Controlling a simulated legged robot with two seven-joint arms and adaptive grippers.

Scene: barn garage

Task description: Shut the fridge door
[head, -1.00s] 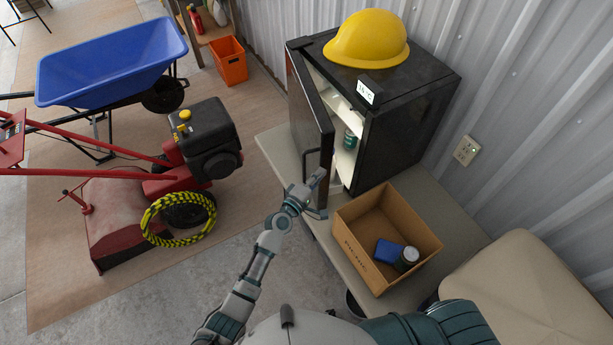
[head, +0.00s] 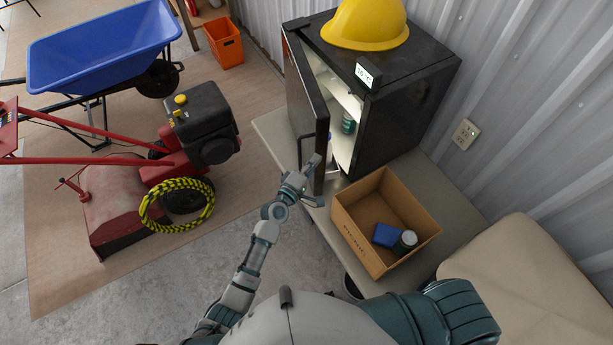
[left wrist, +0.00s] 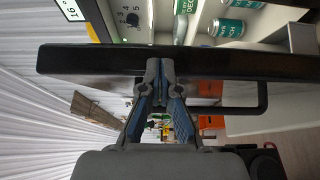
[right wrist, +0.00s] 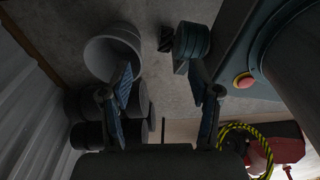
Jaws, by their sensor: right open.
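The small black fridge (head: 410,100) stands on a beige bench against the wall. Its door (head: 307,95) is ajar, with the pale interior and a green can showing through the gap. My left gripper (head: 309,170) is at the lower free edge of the door, on its outer side. In the left wrist view my left gripper's fingertips (left wrist: 160,66) meet at the dark door edge (left wrist: 240,66).
An open cardboard box (head: 350,225) with a blue item and a can sits on the bench (head: 445,195) in front of the fridge. A yellow hard hat (head: 365,25) rests on top. A red tiller (head: 120,200) and blue wheelbarrow (head: 100,50) stand left.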

